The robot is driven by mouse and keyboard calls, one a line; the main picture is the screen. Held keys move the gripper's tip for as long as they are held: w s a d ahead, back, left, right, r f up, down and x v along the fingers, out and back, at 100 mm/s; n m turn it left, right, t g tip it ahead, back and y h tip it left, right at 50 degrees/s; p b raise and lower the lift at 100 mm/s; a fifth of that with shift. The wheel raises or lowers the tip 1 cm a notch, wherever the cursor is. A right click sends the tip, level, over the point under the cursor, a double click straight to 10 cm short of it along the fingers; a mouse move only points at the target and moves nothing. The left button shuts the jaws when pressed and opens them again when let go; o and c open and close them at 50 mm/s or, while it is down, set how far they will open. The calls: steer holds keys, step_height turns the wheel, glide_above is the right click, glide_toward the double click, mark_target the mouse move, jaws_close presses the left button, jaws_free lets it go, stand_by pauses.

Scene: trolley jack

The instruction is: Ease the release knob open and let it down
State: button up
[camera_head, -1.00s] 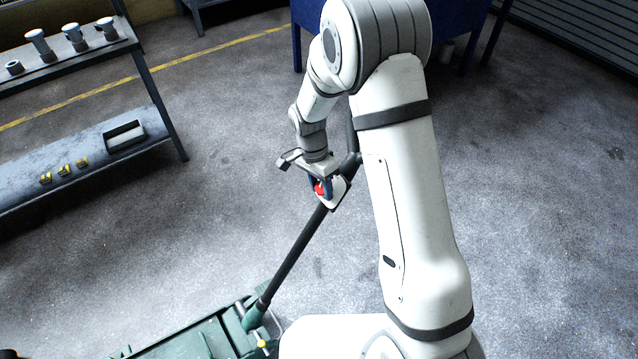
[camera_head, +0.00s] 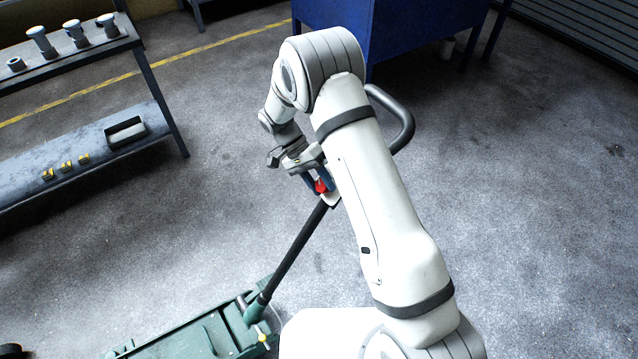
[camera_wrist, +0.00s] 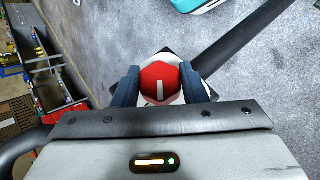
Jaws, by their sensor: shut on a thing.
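The red release knob (camera_wrist: 160,84) has a white line on its face and sits on a white plate, on the jack's black handle (camera_head: 300,245). In the wrist view the white line runs nearly upright. My gripper (camera_head: 317,184) is shut on the knob, with a blue finger on each side of it; the fingers also show in the wrist view (camera_wrist: 161,88). The green trolley jack (camera_head: 195,338) is on the floor at the bottom of the head view, partly cut off. The handle slopes up from it, partly hidden behind my arm.
A grey shelf rack (camera_head: 90,150) stands at the left, with pale cylindrical parts on top and small yellow pieces and a tray below. A blue cabinet (camera_head: 420,30) stands at the back. The floor between is clear.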

stand_by(0.4)
steer(key=o, duration=1)
steer(key=shift+c, duration=0.2)
steer(key=v, duration=0.7)
steer(key=shift+w+a+r+b, duration=0.2)
steer(key=shift+a+r+b, duration=0.1)
steer(key=shift+b, duration=0.15)
